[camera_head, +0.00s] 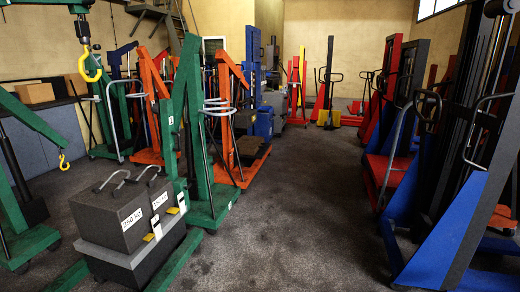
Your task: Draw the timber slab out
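I cannot pick out the timber slab for certain. A wood-coloured box (36,93) stands on a bench at the far left. No trolley jack can be made out clearly. Neither of my grippers shows in the head view.
Grey weights marked 250 kg (112,215) stand in the left foreground beside a green lift (192,130). A blue stacker (455,225) fills the right foreground; red stackers (387,110) stand behind it. The dark floor (300,210) between the rows is clear.

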